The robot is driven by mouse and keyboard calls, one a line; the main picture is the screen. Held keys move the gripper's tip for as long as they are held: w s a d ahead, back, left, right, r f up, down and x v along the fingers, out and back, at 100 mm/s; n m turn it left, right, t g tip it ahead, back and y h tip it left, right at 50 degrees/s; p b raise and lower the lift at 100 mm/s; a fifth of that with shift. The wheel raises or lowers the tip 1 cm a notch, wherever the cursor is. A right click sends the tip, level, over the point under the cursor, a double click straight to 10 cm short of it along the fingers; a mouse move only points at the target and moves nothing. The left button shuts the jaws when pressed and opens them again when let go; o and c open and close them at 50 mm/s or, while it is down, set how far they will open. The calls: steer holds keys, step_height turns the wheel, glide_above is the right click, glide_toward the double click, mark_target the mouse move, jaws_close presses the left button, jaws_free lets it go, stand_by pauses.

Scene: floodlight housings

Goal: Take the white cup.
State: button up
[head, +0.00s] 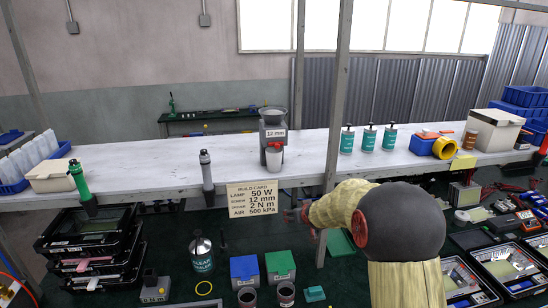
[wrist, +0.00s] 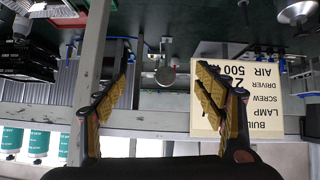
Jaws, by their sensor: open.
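The white cup (head: 274,160) stands upright on the long white shelf, directly under the grey dispenser (head: 273,128) labelled 12 mm. My gripper (head: 292,215) shows small and partly hidden by my own arm in the head view. In the picture it is below and slightly right of the cup, near the shelf's front edge, apart from the cup. In the wrist view, which looks upside down, my gripper's fingers (wrist: 165,80) stand wide apart with nothing between the pads. I cannot make out the cup surely in that view.
A build card (head: 252,198) hangs at the shelf's front edge, left of my gripper. A grey post (head: 338,90) rises right of the cup. Pump bottles (head: 368,138) stand beyond it. A grey-topped tool (head: 206,170) stands left. Blue and green boxes (head: 280,264) sit below.

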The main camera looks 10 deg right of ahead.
steer(key=w+r+t, duration=0.1)
steer(key=w+r, duration=0.1)
steer(key=w+a+r+t+y, duration=0.1)
steer(key=w+r, duration=0.1)
steer(key=w, duration=0.1)
steer(key=w+a+r+t, duration=0.1)
steer(key=w+r, duration=0.1)
steer(key=w, duration=0.1)
steer(key=shift+r+n+t, duration=0.2)
steer(key=shift+n+t, duration=0.1)
steer(key=t+y, duration=0.3)
steer(key=t, duration=0.1)
glide_toward(277, 155)
steer(key=w, duration=0.4)
steer(key=shift+w+a+r+n, duration=0.2)
steer(key=shift+w+a+n, duration=0.2)
steer(key=shift+w+a, duration=0.35)
steer(key=shift+w+a+f+p, duration=0.15)
steer(key=shift+w+p, duration=0.1)
steer(key=shift+w, duration=0.75)
steer(key=shift+w+a+p, duration=0.1)
steer(key=shift+w+p, duration=0.15)
steer(key=shift+w, duration=0.75)
steer(key=shift+w+a+f+p, duration=0.15)
steer(key=shift+w+p, duration=0.1)
steer(key=shift+w, duration=0.75)
steer(key=shift+r, duration=0.1)
steer(key=c, duration=0.3)
steer(key=c, duration=0.8)
steer(key=shift+r, duration=0.1)
